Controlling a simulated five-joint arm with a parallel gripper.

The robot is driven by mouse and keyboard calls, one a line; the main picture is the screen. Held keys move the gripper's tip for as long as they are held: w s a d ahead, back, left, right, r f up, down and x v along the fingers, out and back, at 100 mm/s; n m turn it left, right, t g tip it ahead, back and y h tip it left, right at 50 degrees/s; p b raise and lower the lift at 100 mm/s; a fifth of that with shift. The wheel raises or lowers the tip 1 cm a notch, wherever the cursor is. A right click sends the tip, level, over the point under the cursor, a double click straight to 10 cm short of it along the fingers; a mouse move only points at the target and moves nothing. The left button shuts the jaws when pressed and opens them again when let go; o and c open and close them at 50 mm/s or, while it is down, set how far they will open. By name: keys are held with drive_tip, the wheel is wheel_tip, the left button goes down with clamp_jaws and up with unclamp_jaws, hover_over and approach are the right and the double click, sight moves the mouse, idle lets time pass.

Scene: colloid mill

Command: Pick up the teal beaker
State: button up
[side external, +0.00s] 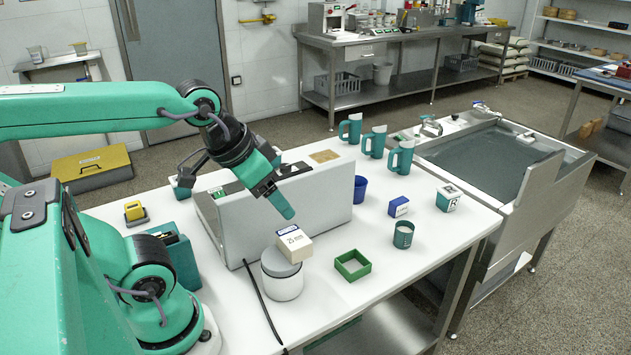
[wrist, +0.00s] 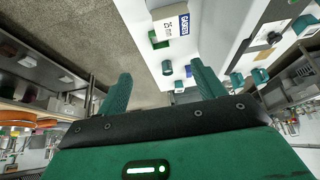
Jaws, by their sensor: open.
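In the wrist view a small teal shape that looks like the beaker (wrist: 167,69) lies ahead, between the fingertips in the picture. My gripper (side external: 284,194) is open and empty, above the table by the white machine housing, well left of the beaker and higher. In the wrist view my gripper (wrist: 160,80) shows two teal fingers spread apart.
A white jar (side external: 282,282) with a labelled box (side external: 294,244) on top stands below my gripper. The green tray (side external: 352,265), a blue box (side external: 398,206), a blue cup (side external: 360,189), a marked cube (side external: 448,198) and teal jugs (side external: 400,158) surround the beaker. The white housing (side external: 325,205) is an obstacle.

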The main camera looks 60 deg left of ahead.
drive_tip(key=w+r+g, duration=0.1)
drive_tip(key=w+r, duration=0.1)
drive_tip(key=w, duration=0.7)
drive_tip(key=m+g, duration=0.2)
drive_tip(key=g, duration=0.3)
hover_over(403, 235)
drive_tip(key=w+a, duration=0.1)
drive_tip(key=w, duration=0.1)
wheel_tip(403, 235, down, 18)
drive_tip(key=shift+a+f, duration=0.2)
drive_tip(key=shift+f, duration=3.85)
drive_tip(key=c, duration=1.1)
drive_tip(key=shift+r, duration=0.2)
